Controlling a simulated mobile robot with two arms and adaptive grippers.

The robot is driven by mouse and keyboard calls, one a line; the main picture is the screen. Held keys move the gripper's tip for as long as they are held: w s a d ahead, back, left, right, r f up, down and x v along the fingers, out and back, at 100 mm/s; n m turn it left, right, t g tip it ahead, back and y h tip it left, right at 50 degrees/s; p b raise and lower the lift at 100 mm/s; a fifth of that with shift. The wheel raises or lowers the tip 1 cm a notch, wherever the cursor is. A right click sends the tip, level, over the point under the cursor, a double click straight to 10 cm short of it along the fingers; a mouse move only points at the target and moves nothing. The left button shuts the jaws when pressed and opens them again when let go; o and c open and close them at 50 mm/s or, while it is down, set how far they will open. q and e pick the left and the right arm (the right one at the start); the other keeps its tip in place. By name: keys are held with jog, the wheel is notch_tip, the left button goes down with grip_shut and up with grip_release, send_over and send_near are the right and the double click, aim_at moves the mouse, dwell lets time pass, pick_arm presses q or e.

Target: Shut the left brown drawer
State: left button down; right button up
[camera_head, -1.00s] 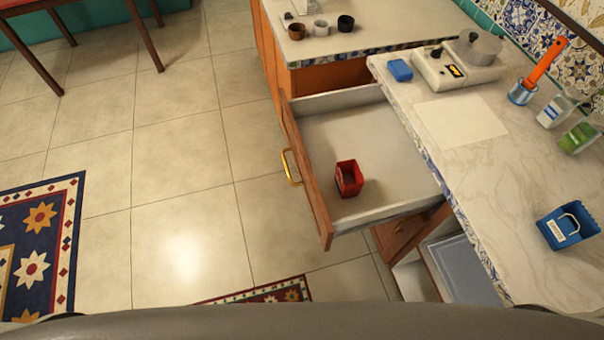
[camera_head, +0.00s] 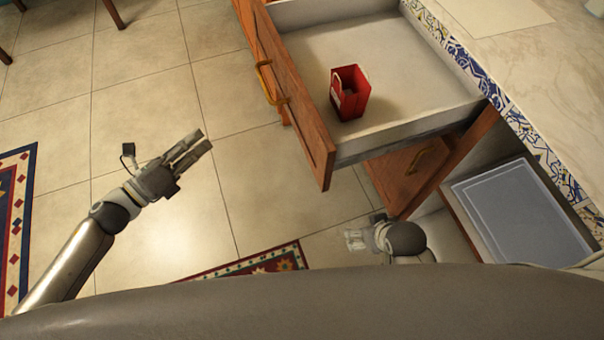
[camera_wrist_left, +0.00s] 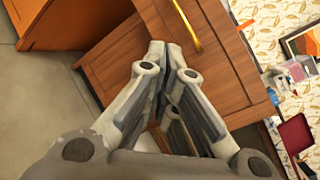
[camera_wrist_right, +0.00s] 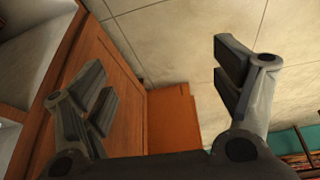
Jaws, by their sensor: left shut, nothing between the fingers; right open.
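The brown drawer (camera_head: 297,95) is pulled far out of the counter, with a brass handle (camera_head: 270,82) on its front. A red container (camera_head: 350,92) stands inside it. My left gripper (camera_head: 200,143) is shut and empty, in front of the drawer front and apart from it in the head view. In the left wrist view its fingertips (camera_wrist_left: 157,47) point at a brown wooden front with a brass handle (camera_wrist_left: 187,25). My right gripper (camera_head: 352,240) is low, below the drawer's near corner. In the right wrist view it is open and empty (camera_wrist_right: 165,85), beside brown wood.
A lower brown front with a brass handle (camera_head: 427,157) is under the open drawer. An open compartment with a grey-blue panel (camera_head: 520,212) is at the right, below the marble counter (camera_head: 545,70). Tiled floor left of the drawer is clear, with patterned rugs (camera_head: 270,262) nearby.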

pick_arm(q)
jog(key=s+d+r+m+g+h+b, duration=0.1)
jog(key=s+d+m+g+h+b, duration=0.3)
jog(key=m, duration=0.4)
jog(key=m+g+b, duration=0.1)
jog(key=m+g, duration=0.3)
jog(key=m, duration=0.3)
send_near(315, 154)
jog(key=shift+n+h, duration=0.3)
jog(key=shift+h, duration=0.1)
jog(key=p+x, duration=0.1)
jog(key=x, duration=0.5)
jog(key=shift+s, duration=0.1)
jog(key=shift+w+d+f, duration=0.1)
jog(key=shift+w+d, duration=0.1)
jog(key=shift+d, duration=0.4)
pick_arm(e)
jog(key=s+d+r, duration=0.1)
jog(key=s+r, duration=0.3)
jog(key=r, duration=0.2)
jog(key=shift+g, duration=0.3)
jog(key=shift+d, duration=0.1)
pick_arm(q)
jog(key=shift+d, duration=0.15)
